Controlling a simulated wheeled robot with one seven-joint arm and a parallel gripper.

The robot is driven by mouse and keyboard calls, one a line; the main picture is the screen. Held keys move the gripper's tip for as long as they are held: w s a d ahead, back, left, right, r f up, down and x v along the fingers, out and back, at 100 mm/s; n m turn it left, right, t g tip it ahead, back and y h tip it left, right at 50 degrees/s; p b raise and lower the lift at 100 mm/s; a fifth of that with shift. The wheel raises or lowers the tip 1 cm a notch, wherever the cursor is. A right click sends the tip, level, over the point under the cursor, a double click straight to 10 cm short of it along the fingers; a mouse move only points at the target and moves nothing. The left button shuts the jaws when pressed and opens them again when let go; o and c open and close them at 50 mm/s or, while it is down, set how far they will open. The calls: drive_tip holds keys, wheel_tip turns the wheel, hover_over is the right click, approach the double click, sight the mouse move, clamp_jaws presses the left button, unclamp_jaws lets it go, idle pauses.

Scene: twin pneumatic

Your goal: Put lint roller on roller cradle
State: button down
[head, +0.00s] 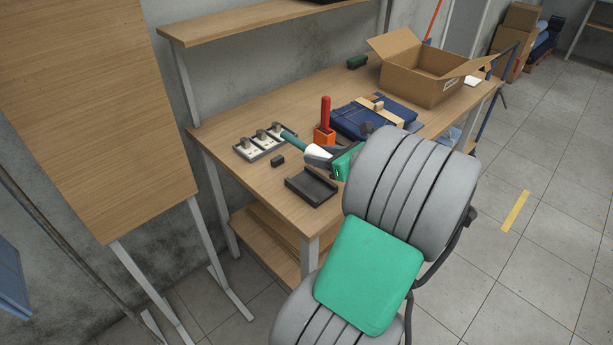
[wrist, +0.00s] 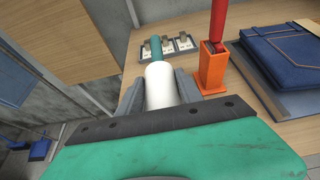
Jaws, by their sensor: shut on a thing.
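The lint roller has a teal handle (head: 290,138) and a white roll (head: 316,153). My gripper (head: 328,157) is shut on the white roll and holds it over the workbench, handle pointing left and away from me. In the wrist view the white roll (wrist: 161,86) sits between the two grey fingers of my gripper (wrist: 162,88), with the teal handle (wrist: 156,48) beyond. The roller cradle, seemingly the dark grey tray (head: 311,188), lies empty on the bench near its front edge, in front of the roller. It is not visible in the wrist view.
An orange holder (head: 324,137) with a red-handled tool (head: 325,110) stands close behind the roller. A light tray with several knobs (head: 260,145) and a small black block (head: 277,161) lie left. Folded blue cloth (head: 350,123) and an open cardboard box (head: 420,82) are further right.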

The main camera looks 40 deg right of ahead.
hover_over(308, 183)
wheel_tip(308, 183, down, 5)
drive_tip(key=shift+a+r, duration=0.1)
drive_tip(key=shift+a, duration=0.05)
wheel_tip(308, 183, down, 3)
drive_tip(key=shift+r+b, duration=0.15)
drive_tip(key=shift+b, duration=0.25)
drive_tip(key=c, duration=0.8)
unclamp_jaws()
drive_tip(key=p+v, duration=0.1)
drive_tip(key=v, duration=1.1)
drive_tip(key=shift+r, duration=0.1)
